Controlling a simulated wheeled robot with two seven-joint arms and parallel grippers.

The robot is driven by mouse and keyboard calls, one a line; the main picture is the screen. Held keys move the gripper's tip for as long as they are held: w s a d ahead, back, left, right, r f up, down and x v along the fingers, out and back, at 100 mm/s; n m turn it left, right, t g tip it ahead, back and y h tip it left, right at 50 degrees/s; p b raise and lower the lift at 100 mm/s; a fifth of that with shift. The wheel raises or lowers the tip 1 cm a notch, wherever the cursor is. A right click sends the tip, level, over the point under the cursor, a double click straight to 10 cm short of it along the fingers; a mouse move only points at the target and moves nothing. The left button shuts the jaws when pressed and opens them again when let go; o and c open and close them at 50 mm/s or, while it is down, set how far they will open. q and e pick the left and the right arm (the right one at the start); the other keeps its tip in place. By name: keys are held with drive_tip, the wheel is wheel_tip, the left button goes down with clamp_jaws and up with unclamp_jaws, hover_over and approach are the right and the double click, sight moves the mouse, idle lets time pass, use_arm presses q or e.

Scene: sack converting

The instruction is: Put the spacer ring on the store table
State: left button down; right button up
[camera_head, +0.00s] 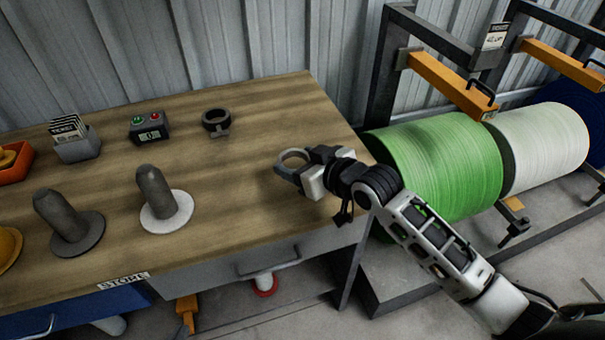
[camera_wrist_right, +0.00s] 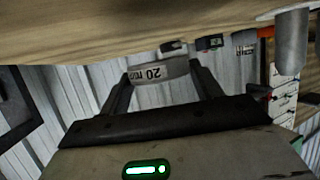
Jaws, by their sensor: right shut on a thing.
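My right gripper (camera_head: 303,172) comes in from the right and is shut on a grey spacer ring (camera_head: 291,155). In the right wrist view the ring (camera_wrist_right: 149,74) sits between the two fingers and shows a "20 mm" marking. The store table (camera_head: 235,180) has a wooden top and a "STORE" label on its front edge. The gripper and ring are over the right part of its top; I cannot tell whether the ring touches the wood. My left gripper is not in view.
A dark clamp collar (camera_head: 216,121), a button box (camera_head: 149,127) and a card holder (camera_head: 75,143) stand along the back. Two pegs on round bases (camera_head: 156,191) (camera_head: 65,220) stand at the left. Bare wood lies around the held ring. A green roll (camera_head: 440,165) is to the right.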

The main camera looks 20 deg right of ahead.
drive_tip(key=shift+w+d+f, duration=0.15)
drive_tip(key=shift+f, duration=0.05)
drive_tip(key=shift+w+d+f, duration=0.1)
drive_tip(key=shift+f, duration=0.8)
drive_tip(key=shift+w+d+f, duration=0.1)
drive_tip(key=shift+f, duration=0.8)
drive_tip(key=shift+f, duration=0.15)
drive_tip(key=o, duration=1.2)
drive_tip(key=shift+s, duration=0.1)
drive_tip(key=v, duration=1.2)
drive_tip(key=shift+p, duration=0.3)
